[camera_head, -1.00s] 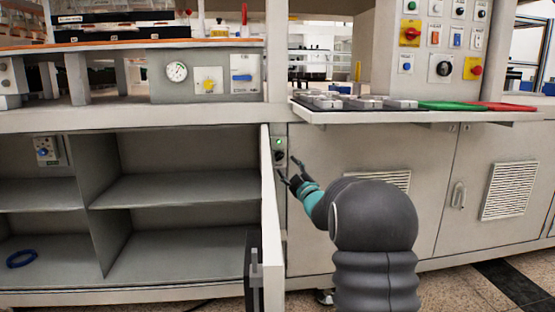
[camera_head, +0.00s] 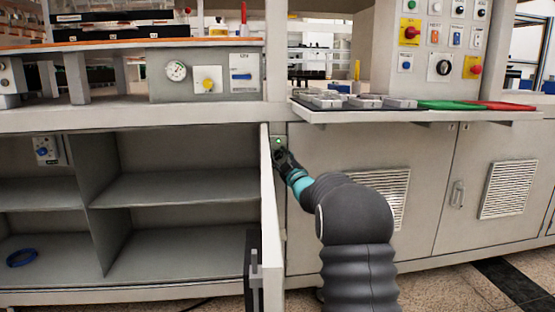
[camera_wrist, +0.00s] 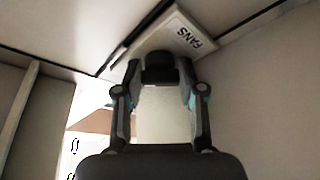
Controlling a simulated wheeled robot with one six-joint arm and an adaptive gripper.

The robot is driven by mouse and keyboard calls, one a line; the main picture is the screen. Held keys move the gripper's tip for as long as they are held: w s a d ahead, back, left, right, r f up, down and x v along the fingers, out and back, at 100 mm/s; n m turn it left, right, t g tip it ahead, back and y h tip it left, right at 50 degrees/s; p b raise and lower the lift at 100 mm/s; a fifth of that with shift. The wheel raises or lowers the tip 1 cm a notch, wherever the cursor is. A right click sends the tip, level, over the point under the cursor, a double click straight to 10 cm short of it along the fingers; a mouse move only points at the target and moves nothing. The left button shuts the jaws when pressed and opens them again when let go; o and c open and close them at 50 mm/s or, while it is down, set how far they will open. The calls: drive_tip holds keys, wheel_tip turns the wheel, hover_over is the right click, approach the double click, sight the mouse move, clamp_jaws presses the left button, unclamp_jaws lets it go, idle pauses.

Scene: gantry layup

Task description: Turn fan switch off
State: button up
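The fan switch is a black knob (camera_wrist: 160,68) on a pale plate marked FANS (camera_wrist: 190,38) in the wrist view. In the head view, the narrow switch plate (camera_head: 279,141) with a lit green light sits on the cabinet post, just right of the open door's edge. My gripper (camera_head: 283,158) is at the knob and hides most of it there. In the wrist view, my gripper's fingers (camera_wrist: 160,78) stand one on each side of the knob, apart, with the knob between the tips. I cannot tell whether they touch it.
The open cabinet door (camera_head: 270,215) stands edge-on close left of my gripper. Open shelves (camera_head: 170,188) lie left of it, with a blue ring (camera_head: 22,258) low down. A closed cabinet door (camera_head: 330,150) is on the right. A ledge (camera_head: 420,116) with grey, green and red pieces juts out above.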

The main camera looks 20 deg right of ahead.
drive_tip(key=shift+a, duration=0.2)
drive_tip(key=shift+n, duration=0.3)
drive_tip(key=n, duration=0.2)
drive_tip(key=n+g+y+b, duration=0.1)
drive_tip(key=n, duration=0.1)
drive_tip(key=shift+d+r, duration=0.1)
drive_tip(key=shift+d, duration=0.1)
drive_tip(key=n, duration=0.1)
drive_tip(key=n+g+p, duration=0.1)
drive_tip(key=n, duration=0.1)
drive_tip(key=n+g, duration=0.1)
drive_tip(key=shift+r+n+y, duration=0.25)
drive_tip(key=shift+n+y, duration=0.05)
drive_tip(key=n+g+p, duration=0.1)
drive_tip(key=n+p, duration=0.1)
drive_tip(key=n+g+p, duration=0.1)
drive_tip(key=n, duration=0.1)
drive_tip(key=shift+r+n+h+p, duration=0.2)
drive_tip(key=shift+n+h+p, duration=0.1)
drive_tip(key=shift+h+p, duration=0.1)
drive_tip(key=n+g+h+p, duration=0.1)
drive_tip(key=n+p, duration=0.1)
drive_tip(key=n, duration=0.1)
drive_tip(key=shift+h, duration=0.3)
